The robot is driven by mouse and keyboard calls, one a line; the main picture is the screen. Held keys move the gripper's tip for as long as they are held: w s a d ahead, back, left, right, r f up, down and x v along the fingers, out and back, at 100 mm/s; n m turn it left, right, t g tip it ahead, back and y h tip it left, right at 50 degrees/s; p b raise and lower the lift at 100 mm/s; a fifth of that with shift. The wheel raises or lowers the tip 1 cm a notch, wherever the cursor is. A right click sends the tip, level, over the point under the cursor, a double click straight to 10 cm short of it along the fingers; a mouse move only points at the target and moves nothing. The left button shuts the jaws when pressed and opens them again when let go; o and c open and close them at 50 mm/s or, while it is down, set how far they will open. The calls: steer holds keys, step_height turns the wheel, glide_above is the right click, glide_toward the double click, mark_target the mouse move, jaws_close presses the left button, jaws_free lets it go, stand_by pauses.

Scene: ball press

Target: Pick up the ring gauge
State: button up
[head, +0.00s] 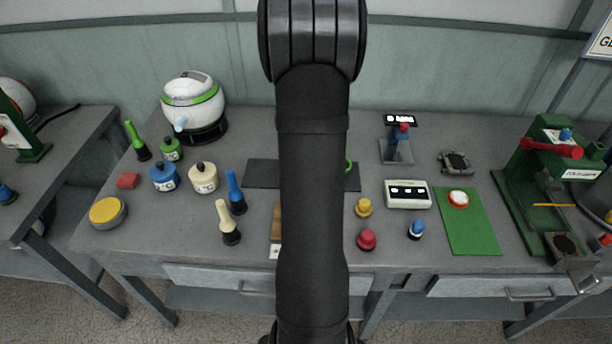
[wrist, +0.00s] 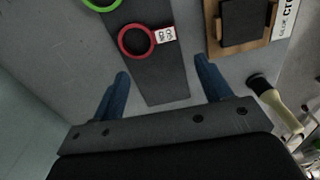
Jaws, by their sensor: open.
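A red ring (wrist: 120,43) with a small white printed tag (wrist: 165,34) lies flat on a dark strip mat (wrist: 155,85) in the wrist view. A green ring (wrist: 101,9) lies farther up the mat, cut by the frame's top edge. I cannot tell from the tag which ring is the gauge named. My gripper (wrist: 161,72) is open and empty, its blue fingers apart on either side of the mat, with the red ring ahead of them. In the head view my arm hides the gripper and red ring; a sliver of the green ring (head: 348,166) shows beside it.
A wooden block with a dark square (wrist: 245,22) sits right of the mat in the wrist view. A cream-handled tool (wrist: 275,101) is near the right finger. In the head view, a blue-handled tool (head: 235,190) and a yellow knob (head: 364,207) flank my arm.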

step_height(320, 180, down, 8)
steer(key=shift+r, duration=0.25)
steer(key=shift+s+a+f, duration=0.1)
steer(key=shift+s+f, duration=0.05)
steer(key=shift+f, duration=1.25)
steer(key=shift+s+f, duration=0.15)
steer(key=shift+f, duration=1.2)
steer(key=c, duration=1.1)
steer(key=shift+r, duration=0.15)
